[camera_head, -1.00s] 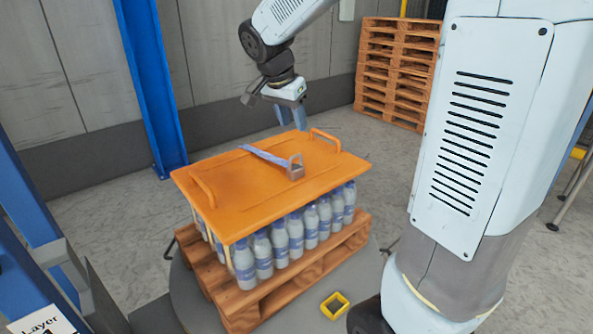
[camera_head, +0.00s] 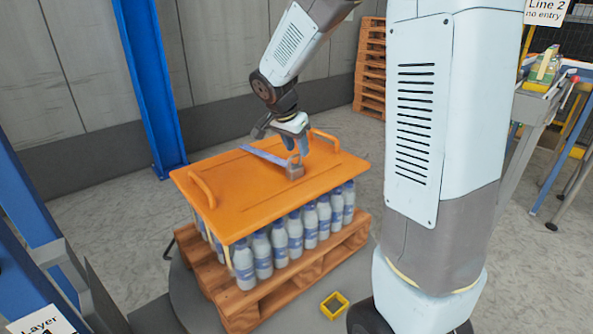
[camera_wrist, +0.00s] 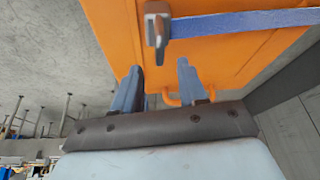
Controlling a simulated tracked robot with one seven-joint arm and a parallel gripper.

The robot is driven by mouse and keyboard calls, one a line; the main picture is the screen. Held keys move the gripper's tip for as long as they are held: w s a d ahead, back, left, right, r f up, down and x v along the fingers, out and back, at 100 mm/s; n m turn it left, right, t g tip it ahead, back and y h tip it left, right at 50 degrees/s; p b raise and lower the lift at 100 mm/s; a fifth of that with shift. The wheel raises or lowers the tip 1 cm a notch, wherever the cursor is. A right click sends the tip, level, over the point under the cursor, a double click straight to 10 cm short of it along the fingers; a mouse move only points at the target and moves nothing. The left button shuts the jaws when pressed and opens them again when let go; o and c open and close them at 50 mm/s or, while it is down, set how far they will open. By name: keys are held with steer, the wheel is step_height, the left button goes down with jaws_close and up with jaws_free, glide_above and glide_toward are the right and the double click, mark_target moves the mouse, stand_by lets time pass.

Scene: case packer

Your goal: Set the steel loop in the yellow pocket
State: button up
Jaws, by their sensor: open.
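The steel loop (camera_head: 294,168) sits on the orange board (camera_head: 232,208) near its right side, with a blue strap (camera_head: 262,155) running left from it. In the wrist view the steel loop (camera_wrist: 156,28) and the blue strap (camera_wrist: 245,22) lie beyond my fingertips. My gripper (camera_head: 297,149) is open and empty, just above and close to the loop; its two blue fingers (camera_wrist: 160,72) are spread apart. I cannot tell from the head view whether a finger touches the loop. The yellow pocket (camera_head: 334,305) is a small open square on the floor plate, right of the pallet's near end.
The board has two orange handles (camera_head: 202,188) and rests on several bottles (camera_head: 263,256) on a wooden pallet (camera_head: 300,270). A blue post (camera_head: 150,85) stands behind left. Stacked pallets (camera_head: 370,75) stand at the back. A cluttered bench (camera_head: 540,100) is at the right.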

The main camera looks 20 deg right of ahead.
mark_target(295, 166)
steer(key=shift+x, duration=2.25)
steer(key=shift+c, duration=0.4)
jaws_close()
steer(key=shift+r, duration=0.15)
